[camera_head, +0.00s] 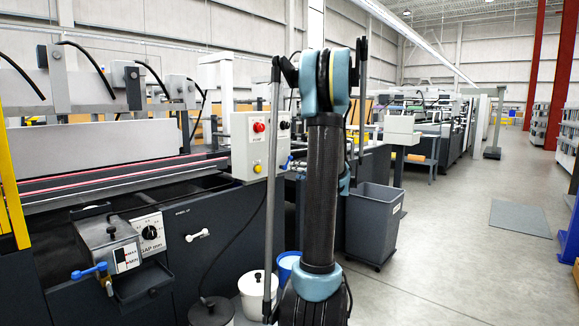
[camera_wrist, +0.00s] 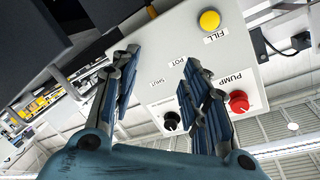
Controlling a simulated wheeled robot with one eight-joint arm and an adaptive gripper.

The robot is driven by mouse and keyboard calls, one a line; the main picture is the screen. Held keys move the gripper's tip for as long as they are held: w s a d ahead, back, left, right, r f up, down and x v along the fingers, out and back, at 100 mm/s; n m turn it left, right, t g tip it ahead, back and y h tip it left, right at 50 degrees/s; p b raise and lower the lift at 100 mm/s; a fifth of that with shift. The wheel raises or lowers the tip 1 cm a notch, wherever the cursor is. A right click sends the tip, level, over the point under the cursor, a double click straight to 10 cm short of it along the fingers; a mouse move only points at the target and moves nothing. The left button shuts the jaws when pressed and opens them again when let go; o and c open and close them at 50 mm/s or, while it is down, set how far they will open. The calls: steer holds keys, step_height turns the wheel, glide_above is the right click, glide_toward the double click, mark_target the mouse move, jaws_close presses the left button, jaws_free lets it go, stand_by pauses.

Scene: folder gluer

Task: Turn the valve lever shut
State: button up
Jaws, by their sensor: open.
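A small blue lever (camera_head: 287,162) shows at the lower right of the white control box (camera_head: 240,145) in the head view, close beside my arm. Another blue lever (camera_head: 90,270) sits on the metal unit at the front left. In the wrist view, my gripper (camera_wrist: 158,72) is open, its two fingers apart in front of the white panel (camera_wrist: 150,88). My arm hides the gripper in the head view.
The panel has a red PUMP button (camera_wrist: 238,101), a yellow FILL button (camera_wrist: 209,20) and a black knob (camera_wrist: 171,121) near the fingers. A grey bin (camera_head: 372,225) and lidded pots (camera_head: 257,290) stand on the floor. The aisle at the right is open.

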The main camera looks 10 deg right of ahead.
steer(key=m+t+h, duration=0.1)
steer(key=t, duration=0.1)
glide_toward(288, 162)
steer(key=x, duration=0.9)
steer(key=shift+w+d, duration=0.2)
steer(key=shift+d, duration=0.15)
jaws_close()
